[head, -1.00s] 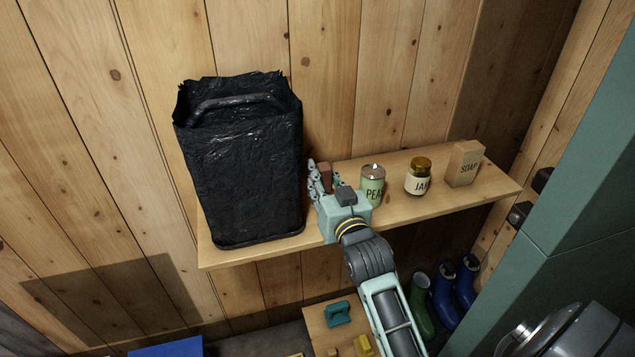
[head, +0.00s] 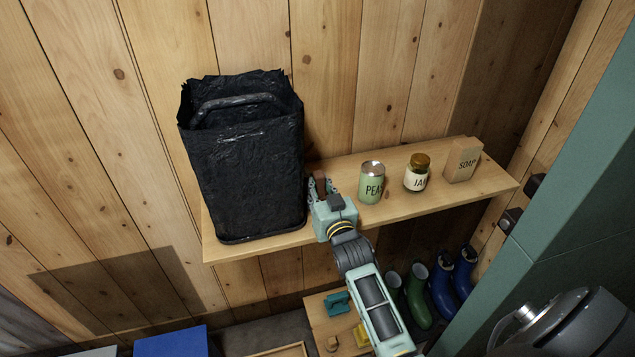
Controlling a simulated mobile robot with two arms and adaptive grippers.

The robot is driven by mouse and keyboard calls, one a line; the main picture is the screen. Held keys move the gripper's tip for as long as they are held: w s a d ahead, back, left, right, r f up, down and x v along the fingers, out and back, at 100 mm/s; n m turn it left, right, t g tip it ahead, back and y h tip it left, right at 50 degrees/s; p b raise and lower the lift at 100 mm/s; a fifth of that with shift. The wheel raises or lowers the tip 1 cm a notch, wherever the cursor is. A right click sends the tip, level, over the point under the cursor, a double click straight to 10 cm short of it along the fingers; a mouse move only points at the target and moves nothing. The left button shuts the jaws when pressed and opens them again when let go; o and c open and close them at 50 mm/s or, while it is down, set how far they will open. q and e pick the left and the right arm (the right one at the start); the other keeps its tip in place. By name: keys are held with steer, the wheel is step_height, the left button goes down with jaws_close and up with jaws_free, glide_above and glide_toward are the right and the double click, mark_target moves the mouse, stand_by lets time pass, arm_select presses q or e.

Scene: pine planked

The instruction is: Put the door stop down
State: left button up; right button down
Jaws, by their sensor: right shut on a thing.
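The door stop (head: 320,186) is a small brown block between the fingers of my right gripper (head: 321,188). The fingers are shut on it and cover part of it. The gripper is at the wooden shelf (head: 420,202), between the black bag and the can of peas. I cannot tell whether the block touches the shelf board. My left gripper is not in view.
A large black bag (head: 245,165) stands close on the left of the gripper. A can of peas (head: 371,184), a jam jar (head: 416,174) and a soap box (head: 463,161) stand to the right. Below are a lower wooden surface (head: 320,322) and green and blue boots (head: 441,290).

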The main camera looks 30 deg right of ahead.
steer(key=c, duration=1.7)
jaws_free()
steer(key=shift+f, duration=0.15)
